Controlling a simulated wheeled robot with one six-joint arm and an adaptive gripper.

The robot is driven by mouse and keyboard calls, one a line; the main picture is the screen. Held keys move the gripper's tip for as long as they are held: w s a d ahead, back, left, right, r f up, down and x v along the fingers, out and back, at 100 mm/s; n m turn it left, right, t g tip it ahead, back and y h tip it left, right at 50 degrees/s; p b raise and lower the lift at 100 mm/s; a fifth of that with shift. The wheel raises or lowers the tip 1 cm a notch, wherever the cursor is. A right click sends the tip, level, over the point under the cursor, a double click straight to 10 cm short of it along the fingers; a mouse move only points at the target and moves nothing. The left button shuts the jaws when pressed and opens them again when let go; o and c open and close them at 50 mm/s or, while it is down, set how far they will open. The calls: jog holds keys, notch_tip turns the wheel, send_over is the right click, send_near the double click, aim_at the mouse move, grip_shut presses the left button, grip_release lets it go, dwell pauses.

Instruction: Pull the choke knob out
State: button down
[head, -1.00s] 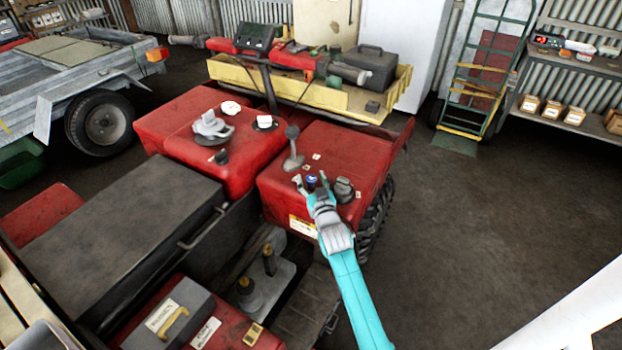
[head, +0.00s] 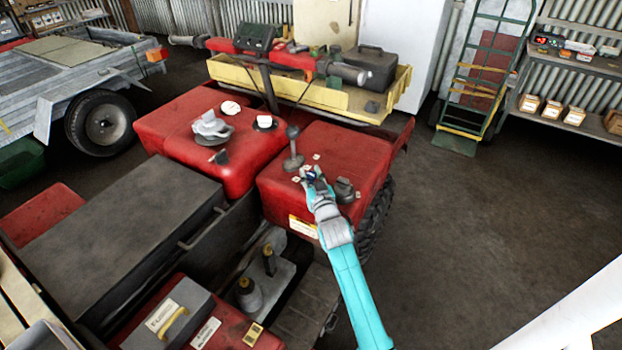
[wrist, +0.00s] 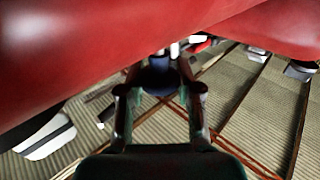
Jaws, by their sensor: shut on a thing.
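The choke knob, a small dark-blue knob (head: 310,172), is on the top of the red vehicle's right-hand body panel, mostly hidden by my gripper (head: 310,174). In the wrist view the dark knob (wrist: 158,79) sits between the two fingers of my gripper (wrist: 161,88), just below the red panel. My gripper is shut on the knob. How far the knob stands out of the panel cannot be told.
A grey lever (head: 293,150) stands just left of and behind my gripper. A dark grey knob (head: 345,189) is close on the right. The red panel (head: 345,150) lies behind. Open floor (head: 470,230) is to the right.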

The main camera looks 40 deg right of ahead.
jog(key=shift+r, duration=0.6)
jog(key=c, duration=0.8)
grip_release()
jog(key=shift+s+a+f, duration=0.1)
jog(key=shift+s+a, duration=0.05)
jog(key=shift+s, duration=0.1)
jog(key=v, duration=1.1)
jog(key=shift+s+a, duration=0.1)
jog(key=shift+s, duration=0.05)
